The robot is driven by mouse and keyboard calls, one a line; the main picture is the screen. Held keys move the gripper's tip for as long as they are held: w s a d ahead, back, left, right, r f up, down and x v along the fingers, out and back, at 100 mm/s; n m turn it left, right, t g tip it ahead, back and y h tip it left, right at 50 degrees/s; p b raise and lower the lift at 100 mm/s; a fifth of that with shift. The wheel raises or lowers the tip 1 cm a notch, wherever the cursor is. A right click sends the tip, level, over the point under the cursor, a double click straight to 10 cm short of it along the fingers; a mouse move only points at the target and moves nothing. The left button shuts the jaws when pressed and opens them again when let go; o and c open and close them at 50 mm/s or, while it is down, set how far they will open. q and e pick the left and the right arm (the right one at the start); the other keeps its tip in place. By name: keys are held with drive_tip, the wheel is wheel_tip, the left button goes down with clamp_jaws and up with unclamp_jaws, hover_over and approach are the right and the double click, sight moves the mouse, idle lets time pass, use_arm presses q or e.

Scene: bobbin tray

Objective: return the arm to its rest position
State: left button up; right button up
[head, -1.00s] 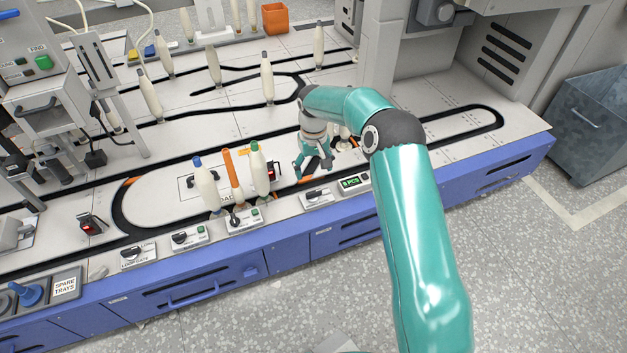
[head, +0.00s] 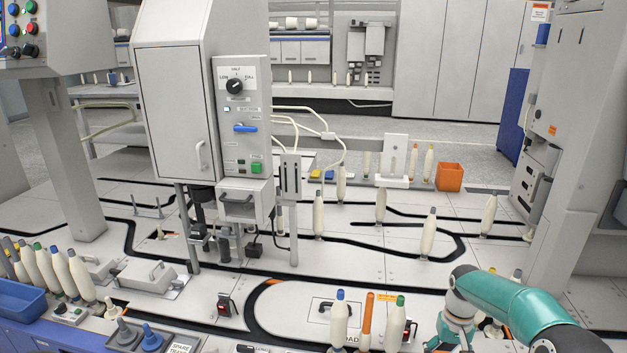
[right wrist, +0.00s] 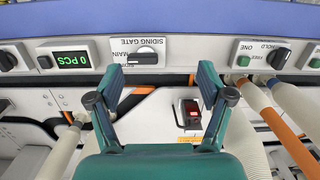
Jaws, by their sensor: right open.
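My right arm (head: 520,312) is teal and comes in from the lower right of the head view. Its gripper hangs low at the bottom edge there and is partly cut off. In the right wrist view my right gripper (right wrist: 162,84) is open, with its two teal fingers wide apart and nothing between the tips. It is over the bench's front area, close to the SIDING GATE switch panel (right wrist: 143,54). A small device with a red-lit switch (right wrist: 190,113) shows between and below the fingers. My left gripper is not in view.
Bobbins with blue, orange and green tops (head: 340,318) stand left of my right arm. A grey post (head: 560,170) rises behind it on the right. A control cabinet (head: 180,95) stands at centre left. An orange bin (head: 450,177) is at the back. Several bobbins stand along the tracks.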

drive_tip(key=s+a+f+n+g+y, duration=0.2)
drive_tip(key=s+a+f, duration=1)
drive_tip(key=s+a, duration=0.25)
drive_tip(key=s+a+f+m+t+y, duration=0.1)
drive_tip(key=s+a+f, duration=0.1)
drive_tip(key=s+a, duration=0.35)
drive_tip(key=s+a+f+m+t+y, duration=0.1)
drive_tip(key=s+a, duration=0.2)
drive_tip(key=s, duration=0.6)
wheel_tip(320, 180, up, 35)
drive_tip(key=w+t+p, duration=0.1)
drive_tip(key=w+p, duration=0.1)
drive_tip(key=p, duration=3.3)
drive_tip(key=shift+w+d+t, duration=0.3)
drive_tip(key=shift+w+t, duration=0.05)
drive_tip(key=shift+t, duration=0.05)
drive_tip(key=shift+f, duration=0.1)
